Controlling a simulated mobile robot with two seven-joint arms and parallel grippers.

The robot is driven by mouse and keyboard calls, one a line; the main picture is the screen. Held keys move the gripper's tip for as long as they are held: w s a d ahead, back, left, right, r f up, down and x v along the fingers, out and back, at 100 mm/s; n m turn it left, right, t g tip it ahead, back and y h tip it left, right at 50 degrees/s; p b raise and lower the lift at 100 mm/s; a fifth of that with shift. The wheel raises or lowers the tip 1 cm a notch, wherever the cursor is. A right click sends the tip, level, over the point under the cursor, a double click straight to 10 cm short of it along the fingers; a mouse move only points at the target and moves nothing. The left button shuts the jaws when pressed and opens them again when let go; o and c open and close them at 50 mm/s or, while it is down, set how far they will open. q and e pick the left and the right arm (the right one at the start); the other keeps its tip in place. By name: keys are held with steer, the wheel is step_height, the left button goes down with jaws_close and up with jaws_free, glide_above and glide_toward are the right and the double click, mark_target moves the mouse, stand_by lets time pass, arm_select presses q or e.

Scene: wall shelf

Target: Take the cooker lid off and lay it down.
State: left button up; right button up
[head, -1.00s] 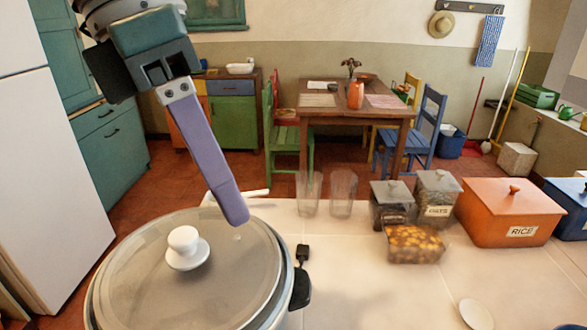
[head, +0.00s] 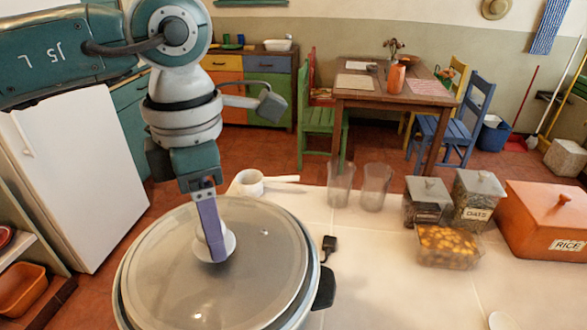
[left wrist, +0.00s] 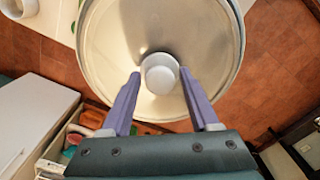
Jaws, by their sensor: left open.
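The cooker lid (head: 165,259), a wide round translucent disc with a metal rim, sits on the cooker (head: 322,290) at the lower left of the head view. Its round white knob (head: 231,243) is partly hidden behind my left gripper (head: 217,258). In the left wrist view the lid (left wrist: 118,38) fills the upper middle. The white knob (left wrist: 160,74) is between the tips of my open left gripper (left wrist: 160,86), with a gap visible at each side. My right gripper is in neither view.
Behind the cooker stand a white cup (head: 250,184) and two clear glasses (head: 340,186). To the right are lidded jars (head: 472,200), a container of orange pieces (head: 447,247) and an orange RICE box (head: 545,222). The white counter front (head: 400,300) is largely bare.

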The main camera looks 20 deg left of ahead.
arm_select(q)
steer(key=shift+f, duration=0.15)
steer(key=shift+c, duration=0.3)
jaws_close()
stand_by(0.4)
